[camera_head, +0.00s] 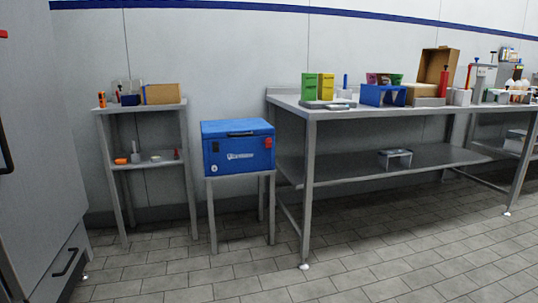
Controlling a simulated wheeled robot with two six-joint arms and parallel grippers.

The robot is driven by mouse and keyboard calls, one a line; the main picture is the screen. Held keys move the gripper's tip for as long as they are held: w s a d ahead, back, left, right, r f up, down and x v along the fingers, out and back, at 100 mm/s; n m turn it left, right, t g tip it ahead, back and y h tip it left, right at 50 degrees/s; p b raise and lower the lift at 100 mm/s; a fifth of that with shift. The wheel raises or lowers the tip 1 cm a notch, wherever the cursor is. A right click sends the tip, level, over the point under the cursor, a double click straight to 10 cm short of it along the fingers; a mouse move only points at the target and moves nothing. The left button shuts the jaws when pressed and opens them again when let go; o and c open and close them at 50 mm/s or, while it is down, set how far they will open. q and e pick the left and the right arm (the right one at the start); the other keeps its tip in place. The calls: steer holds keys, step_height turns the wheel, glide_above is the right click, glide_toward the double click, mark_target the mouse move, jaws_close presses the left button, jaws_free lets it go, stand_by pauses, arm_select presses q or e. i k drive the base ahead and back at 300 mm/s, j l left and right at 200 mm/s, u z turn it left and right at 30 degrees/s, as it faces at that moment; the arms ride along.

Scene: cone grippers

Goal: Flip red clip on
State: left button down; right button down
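A blue box (238,150) with a lid and a dark handle on top stands on a small metal stand (241,179). A small red clip (268,143) is on the right side of its front face. A dark clip (215,146) is on the left side of the front. Whether the red clip is up or down is too small to tell. Neither of my grippers is in the view.
A narrow metal shelf (140,108) with small items stands left of the blue box. A long metal workbench (430,110) with boxes stands to the right. A grey cabinet (35,130) fills the left edge. The tiled floor (190,278) in front is clear.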

mark_target(268, 143)
steer(key=i+j+u, duration=0.2)
steer(key=i, duration=1.3)
steer(key=i+j+u, duration=0.15)
steer(key=i, duration=1.35)
